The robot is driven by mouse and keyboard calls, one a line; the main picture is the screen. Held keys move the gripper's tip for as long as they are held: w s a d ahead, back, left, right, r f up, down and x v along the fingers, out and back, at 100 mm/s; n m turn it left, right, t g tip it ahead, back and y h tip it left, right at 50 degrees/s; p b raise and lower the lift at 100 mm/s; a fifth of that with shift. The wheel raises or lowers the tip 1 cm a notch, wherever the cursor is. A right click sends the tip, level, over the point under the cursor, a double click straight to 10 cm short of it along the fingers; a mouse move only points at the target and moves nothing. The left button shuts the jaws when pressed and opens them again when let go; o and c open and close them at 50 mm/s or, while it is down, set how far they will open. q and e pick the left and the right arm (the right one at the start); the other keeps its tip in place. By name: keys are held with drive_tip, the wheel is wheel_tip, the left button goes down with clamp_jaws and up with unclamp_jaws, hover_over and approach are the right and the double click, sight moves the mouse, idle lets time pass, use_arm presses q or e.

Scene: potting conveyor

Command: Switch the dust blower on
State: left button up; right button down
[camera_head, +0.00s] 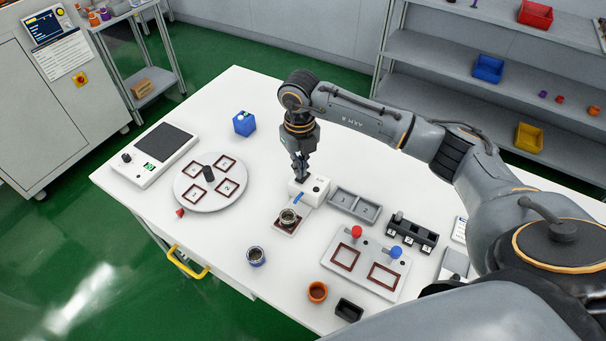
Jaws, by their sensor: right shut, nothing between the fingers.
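A small white box with a dark round spot and a blue nozzle-like part, which looks like the dust blower (316,191), stands near the middle of the white table. My right gripper (303,178) points down at the top of this box, with its fingers shut and empty. The fingertips are at or just above the box's top left part; I cannot tell whether they touch it. The fingers hide part of that top, so a switch under them does not show clearly. A metal-rimmed round pot (289,217) sits on a brown-framed square in front of the box. My left gripper is not in view.
A grey two-part tray (355,205) stands close to the right of the box. A round plate with numbered squares (210,204) lies to the left, and a blue cube (244,123) behind. A white board with red and blue knobs (345,281) is at front right.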

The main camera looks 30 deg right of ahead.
drive_tip(key=shift+f+b, duration=0.8)
drive_tip(key=shift+f, duration=0.25)
idle(0.4)
drive_tip(key=shift+r+p, duration=2.2)
drive_tip(key=shift+r, duration=1.35)
drive_tip(key=shift+f, duration=0.1)
